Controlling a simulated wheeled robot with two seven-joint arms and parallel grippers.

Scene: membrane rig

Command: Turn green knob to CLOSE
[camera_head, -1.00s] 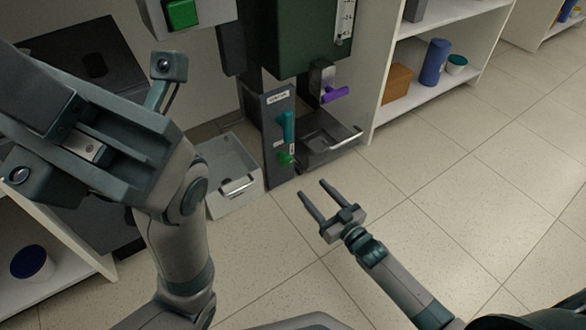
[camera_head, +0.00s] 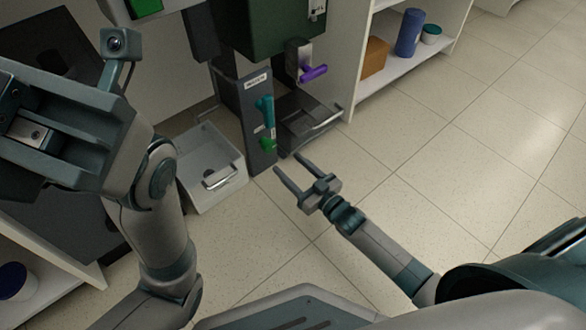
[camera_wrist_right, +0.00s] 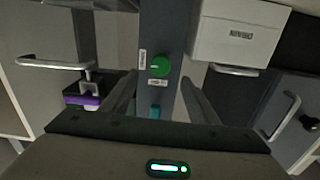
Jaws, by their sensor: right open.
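The green knob (camera_head: 267,145) is low on the narrow grey panel (camera_head: 258,158), below a teal handle (camera_head: 265,108). In the right wrist view the round green knob (camera_wrist_right: 159,66) faces me, with small white labels beside and below it, too small to read. My right gripper (camera_head: 288,162) is open and empty, in front of the panel and pointing at it. In the wrist view the knob appears between and beyond the two fingers, apart from both. My left arm's hand (camera_head: 60,130) is large at the left; its fingertips cannot be made out.
A purple handle (camera_head: 313,73) is on the rig to the right of the panel. A dark tray with a bar handle (camera_head: 326,119) is below it. A white bin (camera_head: 209,172) stands left of the panel. Shelves (camera_head: 385,66) are at the right. The floor in front is clear.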

